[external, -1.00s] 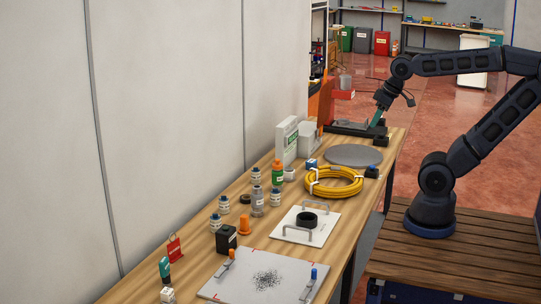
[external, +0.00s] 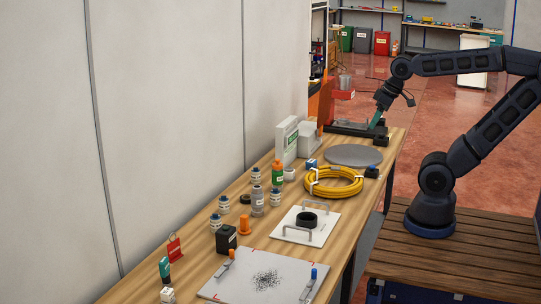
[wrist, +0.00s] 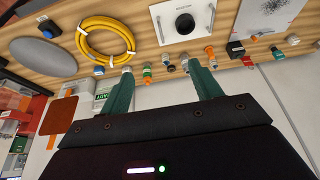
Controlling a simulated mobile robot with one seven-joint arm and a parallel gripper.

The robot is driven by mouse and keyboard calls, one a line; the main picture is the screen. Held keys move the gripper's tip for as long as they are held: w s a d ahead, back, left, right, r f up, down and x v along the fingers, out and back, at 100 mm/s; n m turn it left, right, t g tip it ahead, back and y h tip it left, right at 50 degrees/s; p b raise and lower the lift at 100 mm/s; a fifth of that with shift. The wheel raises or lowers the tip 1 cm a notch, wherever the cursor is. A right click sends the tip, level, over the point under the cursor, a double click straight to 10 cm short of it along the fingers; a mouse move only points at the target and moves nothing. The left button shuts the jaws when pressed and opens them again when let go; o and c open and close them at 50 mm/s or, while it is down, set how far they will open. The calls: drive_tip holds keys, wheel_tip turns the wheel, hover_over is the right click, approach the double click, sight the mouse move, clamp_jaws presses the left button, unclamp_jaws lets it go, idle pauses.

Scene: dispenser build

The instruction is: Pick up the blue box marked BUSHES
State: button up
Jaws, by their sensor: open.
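A small blue box (external: 312,163) stands on the bench beside the yellow coil, on its wall side. It also shows in the wrist view (wrist: 99,70), left of the fingers. The lettering on both is too small to read, so I cannot tell which is marked BUSHES. My gripper (external: 376,118), with green fingers, is above the far end of the bench, away from both. In the wrist view my gripper (wrist: 161,70) is open, with nothing held between the fingers.
The yellow coil (external: 334,194), a grey disc (external: 354,155) and a white plate with handles (external: 292,236) lie on the bench. An orange-capped green bottle (external: 277,174) and several small jars stand along the wall side. A green-white READY box (external: 286,142) stands near the wall.

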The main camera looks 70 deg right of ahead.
drive_tip(key=w+d+m+g, duration=0.1)
drive_tip(key=w+d+m, duration=0.45)
drive_tip(key=w, duration=0.75)
drive_tip(key=m+g+h, duration=0.2)
drive_tip(key=m+g, duration=0.2)
drive_tip(key=m, duration=1)
hover_over(311, 161)
drive_tip(key=a, duration=0.1)
wheel_tip(311, 161, down, 28)
drive_tip(key=shift+w+f, duration=0.15)
drive_tip(key=shift+f, duration=0.05)
drive_tip(key=f, duration=0.3)
drive_tip(key=d+f, duration=0.1)
drive_tip(key=f, duration=0.6)
drive_tip(key=shift+d+f, duration=0.15)
drive_tip(key=shift+f, duration=0.05)
drive_tip(key=c, duration=1.1)
